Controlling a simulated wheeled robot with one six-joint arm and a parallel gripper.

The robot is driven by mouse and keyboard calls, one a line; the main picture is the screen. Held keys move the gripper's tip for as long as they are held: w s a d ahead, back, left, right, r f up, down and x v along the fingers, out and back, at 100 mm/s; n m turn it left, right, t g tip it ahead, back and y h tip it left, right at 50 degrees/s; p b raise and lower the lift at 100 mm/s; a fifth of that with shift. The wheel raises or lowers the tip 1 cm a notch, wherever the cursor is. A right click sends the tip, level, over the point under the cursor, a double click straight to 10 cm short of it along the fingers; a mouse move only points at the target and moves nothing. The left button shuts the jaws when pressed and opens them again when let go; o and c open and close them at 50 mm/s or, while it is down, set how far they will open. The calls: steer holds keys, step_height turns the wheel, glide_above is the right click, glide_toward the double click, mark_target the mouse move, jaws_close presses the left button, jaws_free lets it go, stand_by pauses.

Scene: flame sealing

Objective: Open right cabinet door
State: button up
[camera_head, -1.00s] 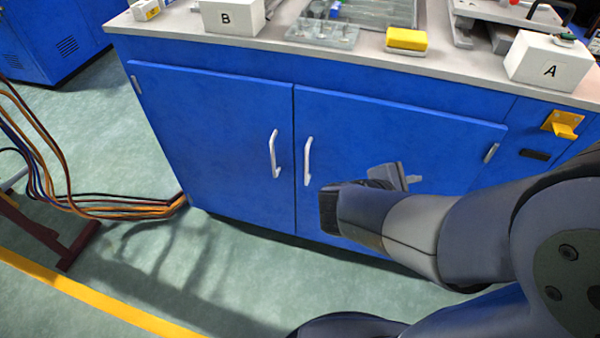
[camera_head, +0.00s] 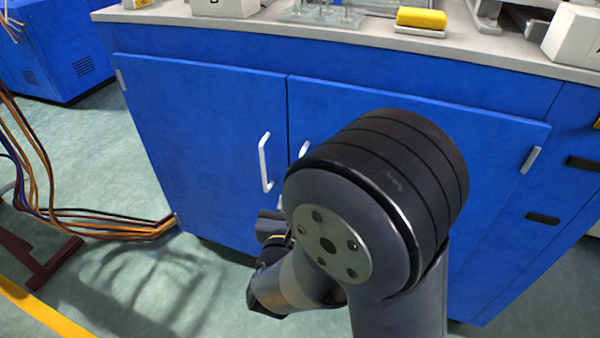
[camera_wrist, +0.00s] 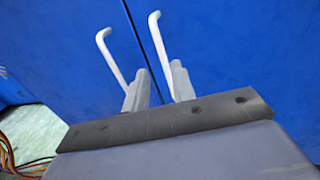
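The right cabinet door (camera_head: 480,150) is blue and looks shut, flush with the left door (camera_head: 205,130). Its white handle (camera_head: 304,149) is mostly hidden behind my arm in the head view. In the wrist view the right door's handle (camera_wrist: 157,38) rises just beyond the right finger. My gripper (camera_wrist: 160,76) is open, its two grey fingers apart with the seam between the doors showing between them. I cannot tell whether a finger touches the handle. In the head view the gripper is mostly hidden behind my arm.
The left door's white handle (camera_head: 264,162) is close by; its lower end is near the left finger in the wrist view. Cables (camera_head: 100,225) run along the floor at left. A yellow sponge (camera_head: 421,18) lies on the worktop (camera_head: 300,38).

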steer(key=w, duration=0.3)
steer(key=w+d+b, duration=0.1)
steer(key=w, duration=0.2)
steer(key=w+b, duration=0.1)
steer(key=w, duration=0.2)
steer(key=shift+w+d, duration=0.25)
steer(key=shift+d, duration=0.05)
steer(key=shift+c, duration=0.5)
jaws_close()
